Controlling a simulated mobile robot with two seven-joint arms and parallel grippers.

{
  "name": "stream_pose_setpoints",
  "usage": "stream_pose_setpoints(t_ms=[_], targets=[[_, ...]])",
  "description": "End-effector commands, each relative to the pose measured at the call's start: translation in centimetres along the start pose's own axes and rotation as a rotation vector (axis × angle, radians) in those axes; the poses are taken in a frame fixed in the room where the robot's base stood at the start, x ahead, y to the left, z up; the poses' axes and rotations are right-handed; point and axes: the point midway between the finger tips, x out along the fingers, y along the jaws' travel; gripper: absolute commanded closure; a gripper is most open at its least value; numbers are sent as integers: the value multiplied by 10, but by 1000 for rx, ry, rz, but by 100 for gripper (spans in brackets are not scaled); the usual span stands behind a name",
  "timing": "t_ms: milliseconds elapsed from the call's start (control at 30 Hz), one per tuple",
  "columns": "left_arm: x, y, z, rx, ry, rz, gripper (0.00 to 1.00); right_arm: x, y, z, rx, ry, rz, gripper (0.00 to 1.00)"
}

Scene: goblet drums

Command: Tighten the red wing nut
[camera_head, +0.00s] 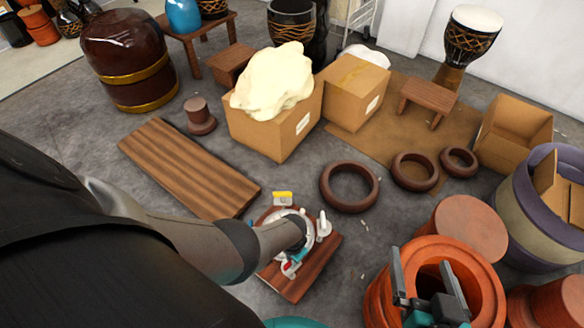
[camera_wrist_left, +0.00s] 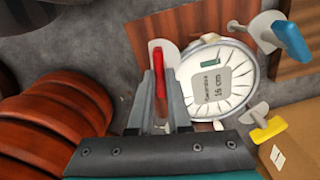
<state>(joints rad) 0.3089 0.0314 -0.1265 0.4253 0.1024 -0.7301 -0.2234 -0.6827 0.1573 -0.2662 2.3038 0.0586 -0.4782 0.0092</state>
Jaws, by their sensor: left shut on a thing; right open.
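The red wing nut (camera_wrist_left: 159,72) is a slim red bar at the left edge of a round white disc (camera_wrist_left: 240,88) labelled "16 cm" in the left wrist view. My left gripper (camera_wrist_left: 161,80) is shut on the nut, one grey finger on each side of it. In the head view the disc lies on a small wooden board (camera_head: 322,250), partly hidden by my left arm; the red nut (camera_head: 289,268) shows below the wrist. My right gripper (camera_head: 426,275) is open and empty, over an orange drum shell (camera_head: 375,298).
A blue wing nut (camera_wrist_left: 290,40) and a yellow one (camera_wrist_left: 268,129) sit around the disc. A wooden plank (camera_head: 185,165), cardboard boxes (camera_head: 355,90) and brown rings (camera_head: 349,186) lie around on the floor. Drum bodies (camera_head: 470,230) crowd the lower right.

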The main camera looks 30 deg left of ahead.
Motion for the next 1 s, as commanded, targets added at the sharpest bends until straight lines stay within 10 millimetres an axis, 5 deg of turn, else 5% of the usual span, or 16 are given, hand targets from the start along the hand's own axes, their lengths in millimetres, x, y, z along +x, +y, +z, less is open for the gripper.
stream_pose_setpoints(t_ms=[467,500,733,1000], targets=[[1,1,2,13,-5,2,100,0,-1,0,1,0,-2,0],[1,1,2,13,-5,2,80,0,-1,0,1,0,-2,0],[0,1,1,12,-3,1,55,0,-1,1,1,-1,-2,0],[0,0,0,12,-1,0,54,0,-1,2,6,-5,0,0]])
